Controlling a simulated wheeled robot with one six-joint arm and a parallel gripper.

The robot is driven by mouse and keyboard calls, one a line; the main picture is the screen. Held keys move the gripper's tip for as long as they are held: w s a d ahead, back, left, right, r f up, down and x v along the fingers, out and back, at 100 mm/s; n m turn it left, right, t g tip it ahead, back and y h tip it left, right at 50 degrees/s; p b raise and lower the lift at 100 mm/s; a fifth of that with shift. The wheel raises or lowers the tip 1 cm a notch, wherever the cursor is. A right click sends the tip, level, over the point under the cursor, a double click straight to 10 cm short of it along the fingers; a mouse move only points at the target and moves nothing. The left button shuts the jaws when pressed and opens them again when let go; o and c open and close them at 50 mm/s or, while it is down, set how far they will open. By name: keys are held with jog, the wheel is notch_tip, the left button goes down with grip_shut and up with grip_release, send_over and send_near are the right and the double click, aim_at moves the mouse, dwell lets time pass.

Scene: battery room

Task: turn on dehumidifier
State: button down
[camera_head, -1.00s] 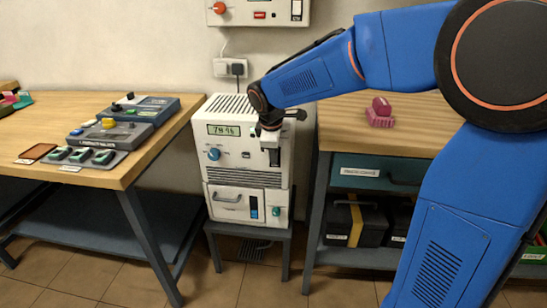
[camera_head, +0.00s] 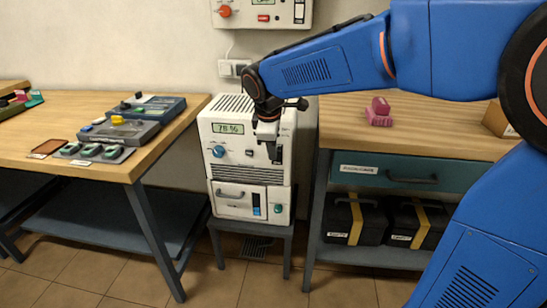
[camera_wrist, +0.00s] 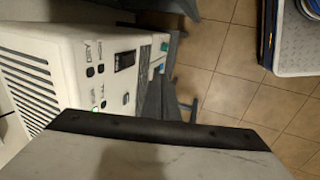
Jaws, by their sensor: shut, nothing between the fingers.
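The white dehumidifier (camera_head: 232,172) stands on a small grey stand between two benches. Its front has a lit green display (camera_head: 228,128), a blue knob (camera_head: 218,151), a drawer with a handle (camera_head: 231,196) and a teal round button (camera_head: 278,209). My gripper (camera_head: 272,150) is shut and empty. It points down at the upper right of the front, hiding part of the panel; I cannot tell whether it touches. In the wrist view the dehumidifier (camera_wrist: 60,50) shows small dark buttons, a dark switch (camera_wrist: 125,61) and a lit green spot. A pale, dark-edged shape fills the bottom.
The left bench (camera_head: 120,172) holds grey and blue devices (camera_head: 120,128). The right bench (camera_head: 345,138) carries a pink object (camera_head: 379,112), with dark cases (camera_head: 354,219) below. A control box (camera_head: 262,14) and a socket (camera_head: 232,68) are on the wall. The floor in front is clear.

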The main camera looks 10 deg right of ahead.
jog(key=shift+s+v, duration=0.15)
jog(key=shift+v, duration=0.55)
jog(key=shift+s+v, duration=0.15)
jog(key=shift+v, duration=0.55)
jog(key=shift+f, duration=0.1)
jog(key=s+d+m, duration=0.7)
jog(key=s+d, duration=0.4)
jog(key=s, duration=0.4)
jog(key=s+d+f+m, duration=0.2)
jog(key=s+f+m, duration=0.1)
jog(key=s, duration=0.3)
jog(key=s+d+f+m+t+y, duration=0.1)
jog(key=s+d+f+m, duration=0.1)
jog(key=s+f+m, duration=0.2)
jog(key=s, duration=0.3)
jog(key=shift+s, duration=0.15)
